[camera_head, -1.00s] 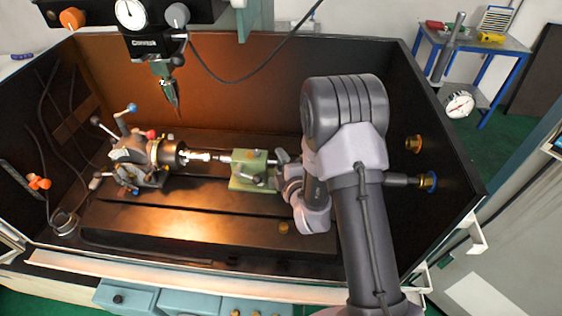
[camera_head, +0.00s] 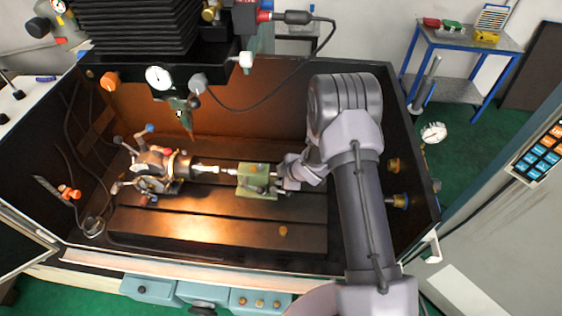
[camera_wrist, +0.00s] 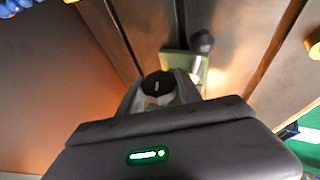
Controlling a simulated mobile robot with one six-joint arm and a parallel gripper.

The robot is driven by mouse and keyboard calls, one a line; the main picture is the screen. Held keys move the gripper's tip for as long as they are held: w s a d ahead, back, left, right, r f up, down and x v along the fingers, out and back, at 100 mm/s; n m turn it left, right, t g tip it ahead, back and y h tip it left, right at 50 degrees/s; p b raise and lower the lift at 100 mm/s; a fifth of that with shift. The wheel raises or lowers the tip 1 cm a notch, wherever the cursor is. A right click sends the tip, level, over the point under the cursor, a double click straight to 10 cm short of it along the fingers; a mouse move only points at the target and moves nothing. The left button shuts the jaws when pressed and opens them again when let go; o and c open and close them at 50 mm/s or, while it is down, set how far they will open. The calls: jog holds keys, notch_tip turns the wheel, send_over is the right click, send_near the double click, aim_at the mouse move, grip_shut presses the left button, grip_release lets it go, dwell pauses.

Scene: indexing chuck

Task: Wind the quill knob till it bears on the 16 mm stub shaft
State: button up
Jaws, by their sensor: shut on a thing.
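The indexing chuck (camera_head: 160,172) is on the machine bed at the left in the head view. The bright stub shaft (camera_head: 207,169) sticks out of it to the right, toward the green tailstock (camera_head: 256,180). At this size I cannot tell whether the tailstock tip bears on the shaft. My gripper (camera_head: 286,174) is at the tailstock's right end and mostly hides the knob there. In the wrist view, the dark round quill knob (camera_wrist: 157,84) sits between the fingers of my gripper (camera_wrist: 160,96), which is shut on it. The green tailstock (camera_wrist: 186,62) is just beyond.
A black-balled lever (camera_wrist: 202,41) rises beside the tailstock in the wrist view. The drill head with a dial (camera_head: 158,78) hangs over the chuck. Dark enclosure walls (camera_head: 240,135) surround the bed. Brass fittings (camera_head: 397,167) stick out of the right wall. The front bed is mostly clear.

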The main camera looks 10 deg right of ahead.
jog(key=r+g+p, duration=0.1)
jog(key=p, duration=0.4)
jog(key=g+p, duration=0.1)
jog(key=p, duration=0.2)
jog(key=shift+f, duration=0.3)
jog(key=shift+f+y, duration=0.15)
jog(key=shift+y, duration=0.15)
jog(key=o, duration=1.1)
jog(key=p+v, duration=0.1)
jog(key=v, duration=1.6)
jog(key=shift+r+p, duration=0.25)
jog(key=shift+p, duration=0.05)
